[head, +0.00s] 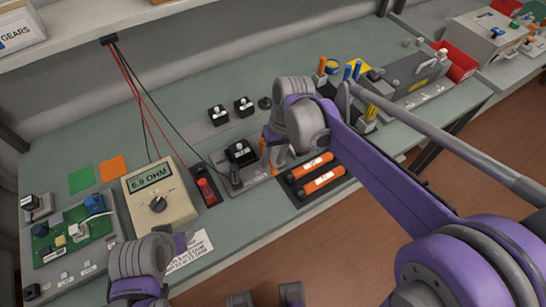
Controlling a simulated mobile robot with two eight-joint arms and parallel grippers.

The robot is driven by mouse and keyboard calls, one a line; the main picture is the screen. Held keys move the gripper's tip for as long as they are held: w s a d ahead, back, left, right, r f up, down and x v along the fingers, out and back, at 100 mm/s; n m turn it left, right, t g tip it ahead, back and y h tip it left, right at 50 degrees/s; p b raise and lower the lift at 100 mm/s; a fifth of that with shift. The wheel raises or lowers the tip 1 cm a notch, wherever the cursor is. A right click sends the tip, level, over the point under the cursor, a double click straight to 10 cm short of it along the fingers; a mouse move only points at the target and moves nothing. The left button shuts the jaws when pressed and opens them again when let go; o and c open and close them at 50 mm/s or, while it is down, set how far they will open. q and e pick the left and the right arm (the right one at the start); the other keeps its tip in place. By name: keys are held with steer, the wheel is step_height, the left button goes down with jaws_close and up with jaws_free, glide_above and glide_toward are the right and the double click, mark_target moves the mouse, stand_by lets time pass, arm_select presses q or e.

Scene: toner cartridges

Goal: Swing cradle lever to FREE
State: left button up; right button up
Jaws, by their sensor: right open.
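A grey cradle plate (258,172) lies on the bench near the middle of the head view, with a black block (241,153) on it. A small dark upright piece (235,177) at its left front looks like the lever; its FREE marking is too small to read. My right gripper (269,153) is open, with orange-tipped fingers pointing down over the right side of the cradle. I cannot tell whether they touch anything. My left gripper (150,258) is at the bottom left; its fingers are not clearly seen.
Two orange-and-black cartridges (323,182) lie in a dark tray right of the cradle. A meter (160,198) reading 6.9 OHM and a red switch (206,190) stand left. A circuit board fixture (70,235) is far left. Small black blocks (218,115) sit behind.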

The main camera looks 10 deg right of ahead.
arm_select(q)
steer(key=shift+w+r+p, duration=0.1)
steer(key=shift+r+p, duration=0.3)
steer(key=shift+r, duration=0.05)
arm_select(e)
step_height(320, 180, up, 10)
steer(key=d, duration=0.2)
steer(key=shift+w+r, duration=0.2)
